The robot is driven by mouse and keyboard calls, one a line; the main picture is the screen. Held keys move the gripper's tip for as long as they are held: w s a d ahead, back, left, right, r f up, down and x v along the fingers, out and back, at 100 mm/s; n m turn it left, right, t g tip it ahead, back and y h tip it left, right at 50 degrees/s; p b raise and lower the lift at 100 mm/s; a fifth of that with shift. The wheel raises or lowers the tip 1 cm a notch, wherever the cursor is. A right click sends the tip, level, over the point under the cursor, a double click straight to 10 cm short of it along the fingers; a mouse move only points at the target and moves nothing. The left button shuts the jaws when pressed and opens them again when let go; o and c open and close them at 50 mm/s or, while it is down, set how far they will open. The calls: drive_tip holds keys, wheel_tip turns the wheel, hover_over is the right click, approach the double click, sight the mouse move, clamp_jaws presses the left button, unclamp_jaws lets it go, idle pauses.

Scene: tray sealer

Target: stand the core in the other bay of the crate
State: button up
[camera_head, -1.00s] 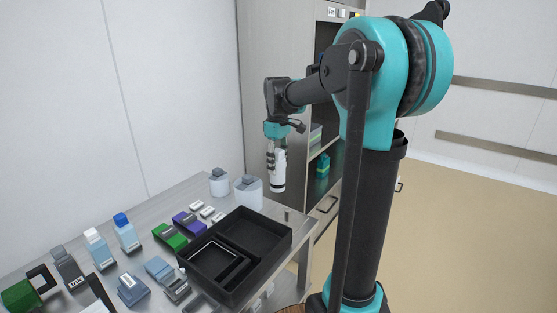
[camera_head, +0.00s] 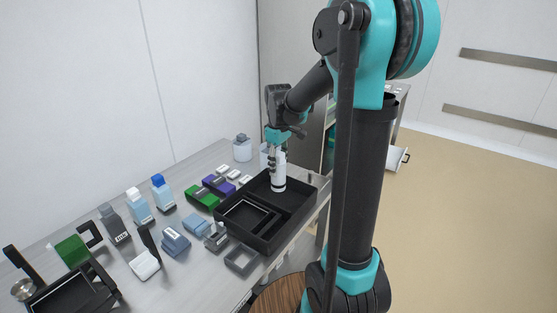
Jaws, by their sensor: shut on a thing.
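The core is a white cylinder (camera_head: 279,178), upright in my gripper (camera_head: 277,160), which is shut on its upper part. It hangs over the far part of the black crate (camera_head: 262,240). Its lower end overlaps the far bay in the picture, and I cannot tell whether it touches the crate floor. The crate stands on the grey table and is divided into bays. The near-left bay holds a dark square frame-like insert (camera_head: 246,217). The other bays look empty where I can see them.
Pale jars (camera_head: 242,148) stand behind. A cabinet stands behind.

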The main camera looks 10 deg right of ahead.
wheel_tip(320, 180, down, 6)
drive_tip(key=shift+f, duration=0.15)
idle(0.5)
drive_tip(key=shift+f, duration=0.2)
idle(0.9)
drive_tip(key=o, duration=1.3)
drive_tip(key=shift+c, duration=0.3)
drive_tip(key=shift+c, duration=1.4)
drive_tip(key=shift+r, duration=3.5)
